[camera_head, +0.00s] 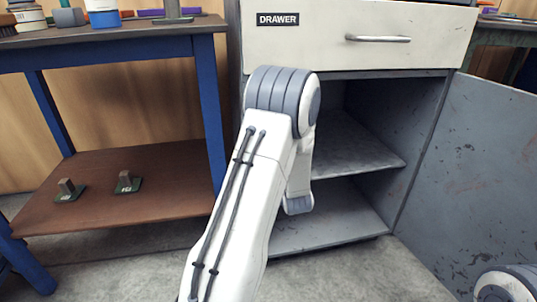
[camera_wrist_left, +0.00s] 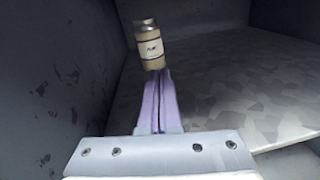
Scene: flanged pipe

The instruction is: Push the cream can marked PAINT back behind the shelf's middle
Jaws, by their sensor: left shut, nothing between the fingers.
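The cream can (camera_wrist_left: 150,45) with a dark-lettered pale label and a grey top stands in the cabinet, near the dark left wall in the left wrist view. Its lettering is too small to read surely. My left gripper (camera_wrist_left: 156,74) has its purple fingers shut and empty, pointing at the can's lower part; I cannot tell whether they touch it. The grey mottled shelf (camera_wrist_left: 225,85) spreads to the right. In the head view the shelf (camera_head: 365,157) shows, but my left arm hides the can and gripper. My right gripper is out of view.
The cabinet has a closed drawer (camera_head: 310,35) above and a door (camera_head: 480,185) swung open at the right. A lower compartment floor (camera_head: 330,225) is bare where visible. A blue-legged bench (camera_head: 110,36) stands at left with several items on top.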

